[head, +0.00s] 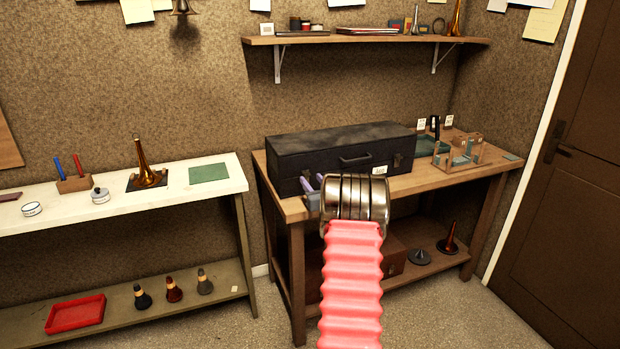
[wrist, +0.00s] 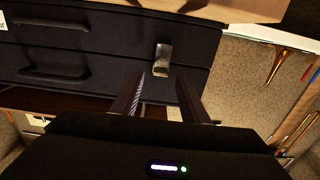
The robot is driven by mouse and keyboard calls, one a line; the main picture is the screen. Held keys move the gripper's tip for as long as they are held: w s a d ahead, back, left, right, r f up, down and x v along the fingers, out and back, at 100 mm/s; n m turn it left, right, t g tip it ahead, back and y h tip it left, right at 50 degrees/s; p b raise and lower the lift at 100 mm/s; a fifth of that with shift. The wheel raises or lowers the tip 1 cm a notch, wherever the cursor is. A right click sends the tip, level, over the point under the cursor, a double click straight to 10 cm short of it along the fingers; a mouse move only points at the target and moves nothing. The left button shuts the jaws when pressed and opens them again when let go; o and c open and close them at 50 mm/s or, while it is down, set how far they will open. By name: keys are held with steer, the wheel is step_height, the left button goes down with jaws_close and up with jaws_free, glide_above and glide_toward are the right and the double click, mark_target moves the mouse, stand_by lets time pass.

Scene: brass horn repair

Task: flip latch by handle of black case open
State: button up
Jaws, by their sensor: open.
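The black case (head: 330,148) lies closed on the wooden workbench. Its front carries a dark handle (head: 355,161) and a white label (head: 380,170). In the wrist view, which looks upside down, the case front (wrist: 115,50) fills the upper left. A silver latch (wrist: 163,60) shows there, with the handle (wrist: 55,74) to its left. My gripper (wrist: 161,78) is open and empty, its two fingertips just short of the latch and to either side of it. In the head view my gripper (head: 310,184) is at the case's left front, mostly hidden by my wrist.
The workbench (head: 432,180) has a wooden fixture (head: 458,158) to the right of the case. A shelf (head: 365,40) hangs above. A white bench (head: 222,180) with a brass horn (head: 147,175) stands to the left, with a gap between.

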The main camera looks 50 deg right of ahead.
mark_target(309, 175)
steer(key=shift+x, duration=1.7)
steer(key=shift+c, duration=0.6)
steer(key=c, duration=0.9)
steer(key=shift+s+d, duration=0.1)
steer(key=shift+d, duration=0.1)
jaws_close()
steer(key=shift+a, duration=0.1)
